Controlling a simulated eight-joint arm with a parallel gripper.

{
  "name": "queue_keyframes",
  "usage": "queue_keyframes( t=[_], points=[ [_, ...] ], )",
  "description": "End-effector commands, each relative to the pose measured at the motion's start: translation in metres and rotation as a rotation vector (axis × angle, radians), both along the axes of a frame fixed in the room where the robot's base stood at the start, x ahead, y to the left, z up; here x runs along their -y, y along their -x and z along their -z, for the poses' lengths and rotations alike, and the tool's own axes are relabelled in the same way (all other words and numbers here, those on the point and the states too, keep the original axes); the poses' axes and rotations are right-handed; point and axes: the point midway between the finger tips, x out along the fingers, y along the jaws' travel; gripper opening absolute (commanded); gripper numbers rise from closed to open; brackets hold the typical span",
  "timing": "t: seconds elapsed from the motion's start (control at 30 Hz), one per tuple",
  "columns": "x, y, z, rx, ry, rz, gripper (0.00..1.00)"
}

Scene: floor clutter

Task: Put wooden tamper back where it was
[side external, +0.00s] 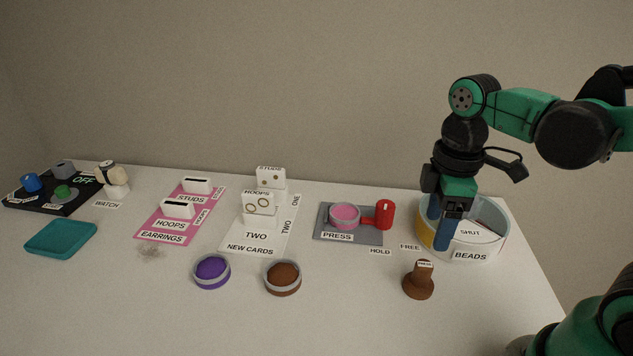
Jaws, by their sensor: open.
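The wooden tamper (418,281) stands upright on the white table at the front right. It is brown, with a wide round base and a narrower top bearing a small white label too small to read surely. My gripper (444,248) points down above and slightly right of the tamper, with blue fingers. It is open and holds nothing that I can see. The fingers overlap the left part of the BEADS container in this view; whether they touch it I cannot tell.
The round BEADS container (490,244) carries a SHUT label. Left of it is a grey PRESS mat (371,237) with a pink-filled cup and red handle. Brown (283,279) and purple (212,272) filled dishes stand in front. Card displays (262,205) stand behind. The front table is clear.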

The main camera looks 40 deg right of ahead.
Motion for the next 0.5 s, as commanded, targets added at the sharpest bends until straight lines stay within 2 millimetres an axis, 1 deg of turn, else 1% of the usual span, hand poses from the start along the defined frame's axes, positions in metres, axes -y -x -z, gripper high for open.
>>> queue_keyframes(
  t=[0.03,0.13,0.27,0.33,0.37,0.43,0.5],
  points=[
    [0.0,0.0,-0.007,0.0,0.0,0.0,0.66],
    [0.0,-0.001,-0.018,0.0,0.0,0.0,0.66],
    [0.0,0.0,-0.026,0.001,0.001,0.001,0.66],
    [-0.001,-0.001,-0.027,0.023,0.001,0.029,0.66],
    [-0.001,-0.003,-0.026,0.047,0.002,0.057,0.66],
    [-0.003,-0.009,-0.022,0.139,-0.004,0.171,0.66],
    [-0.007,-0.018,-0.018,0.264,-0.032,0.324,0.66]
  ],
)
